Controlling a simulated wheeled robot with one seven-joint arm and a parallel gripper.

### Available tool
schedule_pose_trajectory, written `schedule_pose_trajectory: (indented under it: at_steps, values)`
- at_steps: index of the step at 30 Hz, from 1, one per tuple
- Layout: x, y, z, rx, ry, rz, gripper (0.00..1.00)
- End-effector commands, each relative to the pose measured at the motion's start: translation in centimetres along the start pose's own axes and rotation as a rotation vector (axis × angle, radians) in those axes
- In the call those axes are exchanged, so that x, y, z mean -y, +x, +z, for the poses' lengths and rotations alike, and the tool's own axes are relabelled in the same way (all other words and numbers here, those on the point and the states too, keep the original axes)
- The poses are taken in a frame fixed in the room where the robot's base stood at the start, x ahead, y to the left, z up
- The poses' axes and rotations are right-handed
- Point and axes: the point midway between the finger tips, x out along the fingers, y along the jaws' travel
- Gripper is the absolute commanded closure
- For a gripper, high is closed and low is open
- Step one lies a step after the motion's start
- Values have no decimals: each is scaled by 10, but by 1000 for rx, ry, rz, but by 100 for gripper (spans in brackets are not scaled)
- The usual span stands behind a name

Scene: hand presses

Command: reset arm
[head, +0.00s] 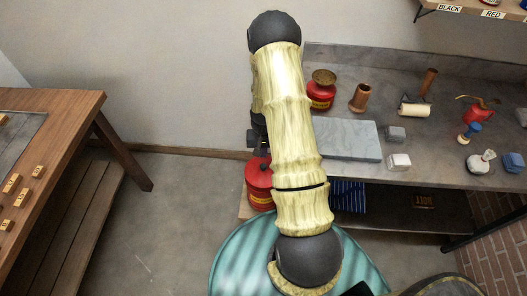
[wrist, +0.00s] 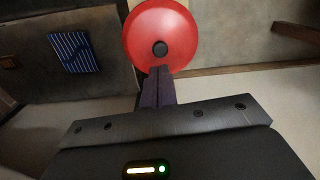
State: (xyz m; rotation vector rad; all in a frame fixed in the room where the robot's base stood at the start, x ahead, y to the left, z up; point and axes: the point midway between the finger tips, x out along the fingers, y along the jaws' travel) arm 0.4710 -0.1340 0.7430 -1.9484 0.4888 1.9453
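My arm (head: 285,115), pale yellow with dark round joints, stands across the middle of the head view. My gripper (wrist: 160,72) shows in the wrist view as two dark fingers close together, with nothing visible between them. In the head view most of it is hidden behind the arm. A red can (head: 259,180) with a dark knob is below the gripper. Its round red lid (wrist: 182,35) shows beyond the fingertips in the wrist view. I cannot tell how far the fingertips are above the lid.
A grey bench (head: 445,160) at right carries a stone slab (head: 345,139), a red pot (head: 321,94), a wooden cup (head: 360,97), small blocks and stamps. A blue striped cloth (head: 348,196) lies on its lower shelf. A wooden table (head: 75,106) stands left. Floor between is clear.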

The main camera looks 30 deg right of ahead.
Motion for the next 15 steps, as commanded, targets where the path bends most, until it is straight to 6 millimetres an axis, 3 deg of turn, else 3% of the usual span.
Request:
schedule_pose_trajectory:
  at_steps: [11, 15]
  values:
    - [0, 0, 0, 0, -1, 0, 100]
    - [4, -14, 0, -10, -16, -1, 100]
